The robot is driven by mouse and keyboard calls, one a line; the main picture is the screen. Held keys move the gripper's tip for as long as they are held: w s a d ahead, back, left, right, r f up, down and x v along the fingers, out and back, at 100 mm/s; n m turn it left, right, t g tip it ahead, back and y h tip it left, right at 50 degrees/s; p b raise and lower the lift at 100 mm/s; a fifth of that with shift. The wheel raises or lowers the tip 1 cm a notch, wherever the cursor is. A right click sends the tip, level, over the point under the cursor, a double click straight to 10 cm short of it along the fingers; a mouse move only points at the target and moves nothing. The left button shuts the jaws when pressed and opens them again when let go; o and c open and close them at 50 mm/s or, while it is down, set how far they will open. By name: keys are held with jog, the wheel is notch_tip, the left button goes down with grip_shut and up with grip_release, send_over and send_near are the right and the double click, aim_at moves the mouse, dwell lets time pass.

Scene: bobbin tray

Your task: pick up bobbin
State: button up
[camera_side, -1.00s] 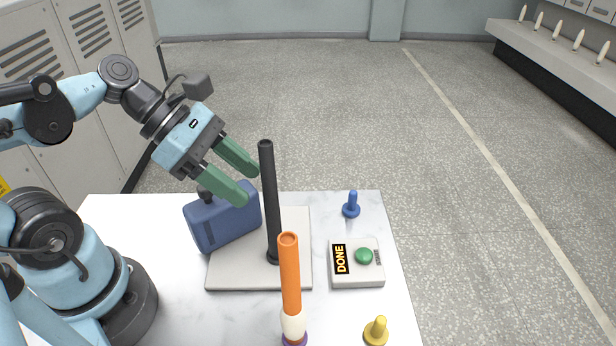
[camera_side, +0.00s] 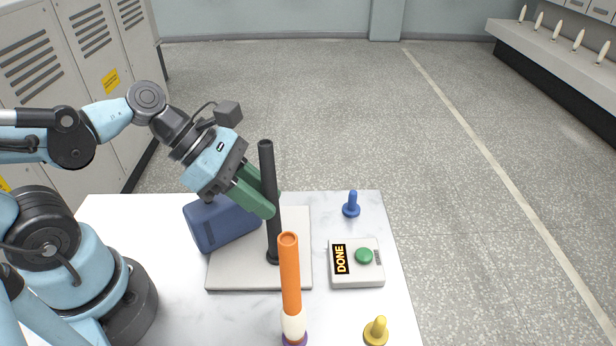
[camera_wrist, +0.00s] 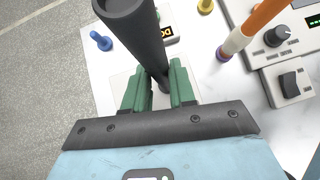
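A tall black hollow tube, which looks like the bobbin (camera_side: 273,235), stands upright on a grey plate (camera_side: 235,278); its open top is near the camera in the wrist view (camera_wrist: 145,35). An orange tube (camera_side: 290,270) with a cream lower band stands in front of the plate.
A box with a green DONE button (camera_side: 363,256) is to the right. A blue peg (camera_side: 351,205) and a yellow peg (camera_side: 376,331) stand near the table's right edge.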

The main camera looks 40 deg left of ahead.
grip_shut()
jog(key=shift+r, duration=0.15)
